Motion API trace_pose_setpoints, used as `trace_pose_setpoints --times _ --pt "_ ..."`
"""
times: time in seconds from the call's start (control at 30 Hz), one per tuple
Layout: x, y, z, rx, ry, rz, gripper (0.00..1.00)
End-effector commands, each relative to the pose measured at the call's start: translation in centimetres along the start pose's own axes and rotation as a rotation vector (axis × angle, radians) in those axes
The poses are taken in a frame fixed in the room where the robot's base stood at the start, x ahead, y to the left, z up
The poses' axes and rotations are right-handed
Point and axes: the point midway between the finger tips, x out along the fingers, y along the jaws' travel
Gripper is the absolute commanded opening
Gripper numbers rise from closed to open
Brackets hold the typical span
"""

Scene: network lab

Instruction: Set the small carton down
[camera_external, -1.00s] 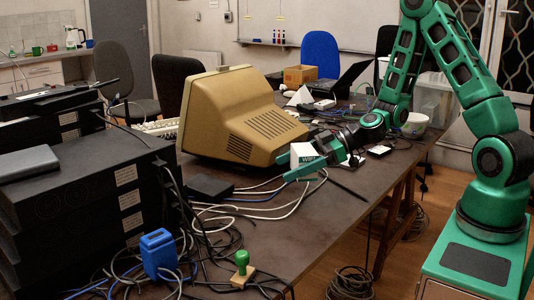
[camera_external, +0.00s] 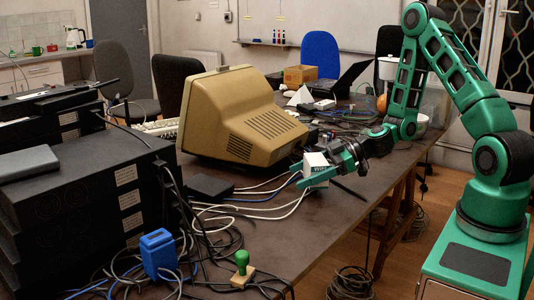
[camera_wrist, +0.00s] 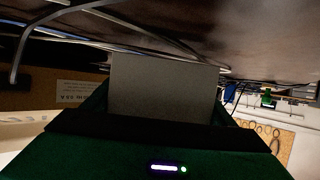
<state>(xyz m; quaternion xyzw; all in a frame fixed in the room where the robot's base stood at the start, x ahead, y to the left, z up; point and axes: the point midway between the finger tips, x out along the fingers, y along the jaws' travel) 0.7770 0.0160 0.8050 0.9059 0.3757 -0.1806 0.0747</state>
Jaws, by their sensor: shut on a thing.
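The small carton (camera_external: 317,160) is a white box with dark print, in the middle of the external view. My gripper (camera_external: 307,176) is shut on it, with green fingers along its sides. The carton is close over the table (camera_external: 300,240), near its right-hand long edge; I cannot tell whether its base touches. In the wrist view the carton (camera_wrist: 163,88) is a plain grey face between my fingers, and its lower part is hidden behind my gripper.
A beige monitor (camera_external: 240,120) stands just left of the carton. Pale cables (camera_external: 270,205) and a flat black box (camera_external: 209,188) lie nearby. A blue device (camera_external: 158,253) and a green-handled stamp (camera_external: 242,267) are at the front. Bare tabletop lies in front of my gripper.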

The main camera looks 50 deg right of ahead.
Motion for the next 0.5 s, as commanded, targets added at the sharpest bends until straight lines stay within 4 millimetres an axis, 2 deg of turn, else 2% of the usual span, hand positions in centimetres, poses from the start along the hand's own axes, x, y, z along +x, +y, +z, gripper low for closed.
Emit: trace_pose_setpoints --times 0.2,0.5 --pt "0.8 0.0 2.0 0.002 0.0 -0.001 0.51" --pt "0.9 0.0 2.2 0.0 0.0 0.0 0.51"
